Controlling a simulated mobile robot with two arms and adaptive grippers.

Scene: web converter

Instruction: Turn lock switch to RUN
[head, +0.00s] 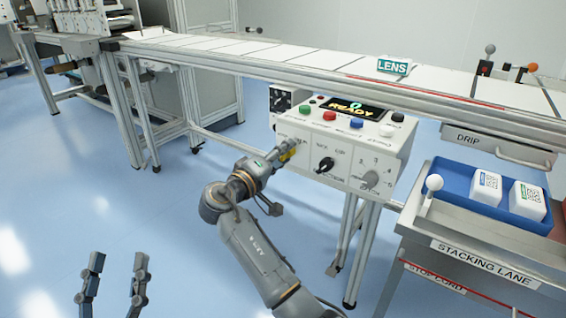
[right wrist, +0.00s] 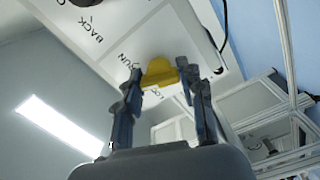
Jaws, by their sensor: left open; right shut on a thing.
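The lock switch is a yellow knob (head: 285,156) at the left end of the white control box's front face (head: 336,153). My right gripper (head: 288,150) is at the knob and mostly covers it in the head view. In the right wrist view, the yellow knob (right wrist: 158,73) sits between the fingertips of my right gripper (right wrist: 162,78), which is shut on it. RUN and LOCK labels are printed beside the knob; I cannot tell exactly which one it points to. My left gripper (head: 119,264) is open and empty, low at the left over the floor.
A black knob (head: 325,164) and a grey knob (head: 370,179) are on the same face. Coloured buttons and a READY display (head: 356,107) are on top. A conveyor (head: 290,58) runs behind. A blue tray (head: 463,198) with white blocks stands right. The floor at left is free.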

